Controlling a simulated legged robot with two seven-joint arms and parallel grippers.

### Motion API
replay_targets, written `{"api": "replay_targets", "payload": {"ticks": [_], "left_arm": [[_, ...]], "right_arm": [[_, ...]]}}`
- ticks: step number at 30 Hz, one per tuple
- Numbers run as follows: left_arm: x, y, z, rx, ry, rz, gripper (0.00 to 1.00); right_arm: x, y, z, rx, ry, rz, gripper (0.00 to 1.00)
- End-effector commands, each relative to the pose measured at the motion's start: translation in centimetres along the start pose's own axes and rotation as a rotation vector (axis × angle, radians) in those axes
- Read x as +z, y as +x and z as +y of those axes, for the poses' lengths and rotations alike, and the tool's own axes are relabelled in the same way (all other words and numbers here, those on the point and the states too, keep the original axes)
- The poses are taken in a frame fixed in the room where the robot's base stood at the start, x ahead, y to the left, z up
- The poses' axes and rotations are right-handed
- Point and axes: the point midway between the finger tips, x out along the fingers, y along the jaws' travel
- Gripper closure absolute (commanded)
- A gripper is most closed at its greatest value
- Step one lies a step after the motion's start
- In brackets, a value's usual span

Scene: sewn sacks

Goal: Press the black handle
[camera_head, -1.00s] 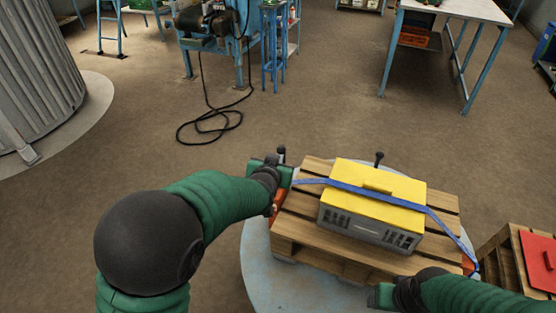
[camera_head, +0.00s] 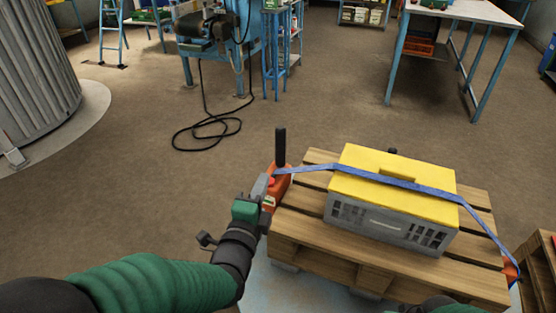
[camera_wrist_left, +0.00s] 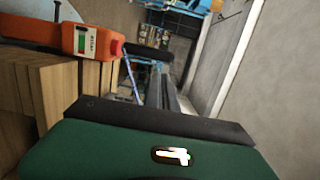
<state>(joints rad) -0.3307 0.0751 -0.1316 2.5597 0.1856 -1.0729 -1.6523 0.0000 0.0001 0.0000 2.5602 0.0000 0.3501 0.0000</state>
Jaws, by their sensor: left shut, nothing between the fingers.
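The black handle (camera_head: 280,147) stands upright on an orange strap tensioner (camera_head: 277,181) at the left edge of the wooden pallet. A blue strap (camera_head: 400,183) runs from the tensioner over a grey crate with a yellow lid (camera_head: 392,185). My left gripper (camera_head: 262,186) is shut and empty, just left of and below the handle, close beside the tensioner. I cannot tell whether they touch. In the left wrist view the orange tensioner (camera_wrist_left: 58,40) is at upper left, with the dark handle (camera_wrist_left: 148,52) to its right. My right gripper is out of view; only a bit of its arm shows.
The pallet (camera_head: 330,262) rests on a pale blue round base. Another orange piece (camera_head: 511,270) is at the strap's right end, near a second wooden pallet. The floor behind is open, with a black cable (camera_head: 208,130) on it and a workbench farther back.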

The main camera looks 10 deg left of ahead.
Motion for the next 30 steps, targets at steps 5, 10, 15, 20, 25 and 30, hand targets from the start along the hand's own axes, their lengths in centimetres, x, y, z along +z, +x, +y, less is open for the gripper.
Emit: {"api": "replay_targets", "payload": {"ticks": [5,10,15,20,25,30], "left_arm": [[0.0,0.0,-0.2,0.001,0.001,0.000,1.00],[0.0,0.5,-0.1,0.002,0.000,-0.001,1.00],[0.1,3.1,0.2,0.002,0.000,-0.002,1.00],[0.0,6.6,0.2,0.001,0.000,-0.001,1.00],[0.1,10.3,0.3,0.002,-0.001,-0.002,1.00],[0.1,13.0,0.2,0.002,-0.001,-0.001,1.00]], "right_arm": [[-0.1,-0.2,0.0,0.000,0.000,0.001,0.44],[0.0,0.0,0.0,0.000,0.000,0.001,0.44],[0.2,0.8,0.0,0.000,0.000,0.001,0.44],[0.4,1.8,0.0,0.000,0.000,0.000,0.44],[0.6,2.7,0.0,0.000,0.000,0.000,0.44],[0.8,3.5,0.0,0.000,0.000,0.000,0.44]]}}
